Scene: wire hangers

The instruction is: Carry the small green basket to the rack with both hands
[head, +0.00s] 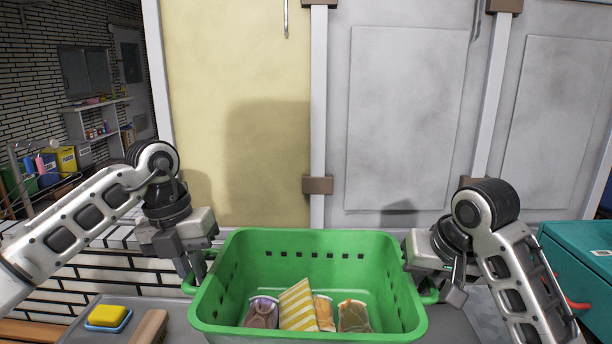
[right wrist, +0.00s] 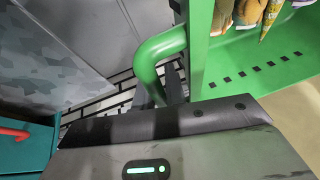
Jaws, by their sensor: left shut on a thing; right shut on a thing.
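The green basket (head: 318,243) is in front of me, level and low in the middle of the head view. Several packets (head: 300,306) lie in it, one with yellow and white stripes. My left gripper (head: 192,274) is shut on the handle at the basket's left side. My right gripper (head: 440,288) is shut on the right handle. The right wrist view shows this green handle (right wrist: 158,52) with the dark fingers (right wrist: 165,88) at its lower end. The basket's underside is hidden. I cannot surely pick out the rack.
A yellow sponge (head: 107,315) in a blue dish and a brush (head: 149,327) lie on a grey surface at lower left. A teal box (head: 582,268) with a red handle stands at right. Pale panels (head: 405,120) close off the back. Shelves (head: 98,118) and bins (head: 67,159) are far left.

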